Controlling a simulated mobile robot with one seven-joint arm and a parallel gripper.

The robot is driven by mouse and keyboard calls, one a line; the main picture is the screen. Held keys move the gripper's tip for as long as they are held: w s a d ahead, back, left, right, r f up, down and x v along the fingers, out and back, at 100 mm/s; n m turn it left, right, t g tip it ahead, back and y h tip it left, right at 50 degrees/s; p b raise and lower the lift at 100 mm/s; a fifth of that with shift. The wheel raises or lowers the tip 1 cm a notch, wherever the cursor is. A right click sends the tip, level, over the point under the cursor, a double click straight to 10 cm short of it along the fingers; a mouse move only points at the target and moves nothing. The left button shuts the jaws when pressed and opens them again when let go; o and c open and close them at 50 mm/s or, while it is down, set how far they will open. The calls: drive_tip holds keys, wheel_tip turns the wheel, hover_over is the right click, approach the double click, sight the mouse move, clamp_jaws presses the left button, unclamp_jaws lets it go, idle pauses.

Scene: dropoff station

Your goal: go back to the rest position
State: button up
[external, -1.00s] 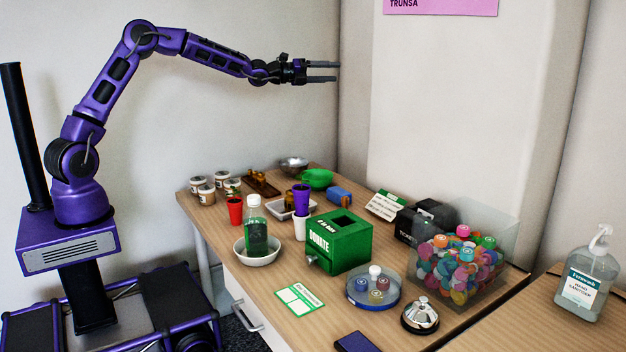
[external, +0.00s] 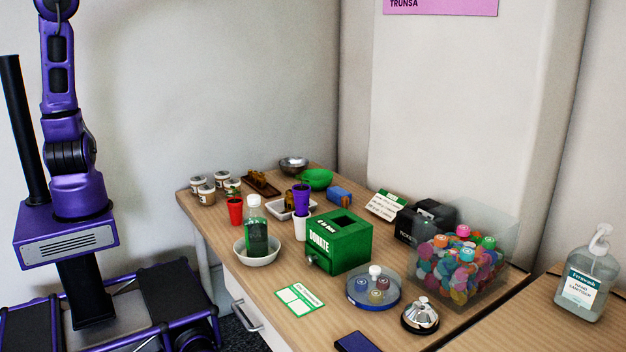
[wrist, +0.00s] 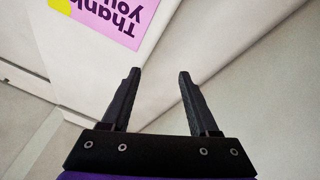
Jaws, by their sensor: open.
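My gripper (wrist: 158,95) shows in the wrist view with its two dark fingers apart and nothing between them. Behind the fingers are bare pale wall surfaces, and a pink poster (wrist: 112,14) reading "Thank you" appears upside down at the top. In the external view only my base and the lower purple arm links show, at the left. The arm rises out of the top of the picture there, so the gripper is hidden in that view.
A wooden table (external: 262,285) holds a green donate box (external: 340,245), a bottle in a white bowl, cups, jars, a clear bin of coloured discs (external: 462,265) and a silver bell (external: 420,316). A sanitizer bottle (external: 588,282) stands at right. Space above the table is clear.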

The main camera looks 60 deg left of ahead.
drive_tip(key=d+f+n+g+h, duration=0.1)
drive_tip(key=d+f+n, duration=0.15)
drive_tip(key=d, duration=0.65)
drive_tip(key=s+d+f+m+g+y+p, duration=0.1)
drive_tip(key=s+f+m+g, duration=0.15)
drive_tip(key=f, duration=0.65)
drive_tip(key=s+f+m+g, duration=0.1)
drive_tip(key=f+m+g, duration=0.15)
drive_tip(key=f, duration=0.65)
drive_tip(key=s+a+f+g, duration=0.3)
drive_tip(key=s+a+f, duration=0.1)
drive_tip(key=s+f, duration=0.5)
drive_tip(key=s+a+f+m+g+p, duration=0.1)
drive_tip(key=s+a+f+g, duration=0.3)
drive_tip(key=s+f, duration=0.5)
drive_tip(key=s+a+f+m+g+p, duration=0.1)
drive_tip(key=s+a+f+g, duration=0.2)
drive_tip(key=s+a+f, duration=0.3)
drive_tip(key=s+f, duration=0.3)
drive_tip(key=f, duration=0.3)
drive_tip(key=shift+s+g+y, duration=0.3)
drive_tip(key=shift+s+y, duration=0.1)
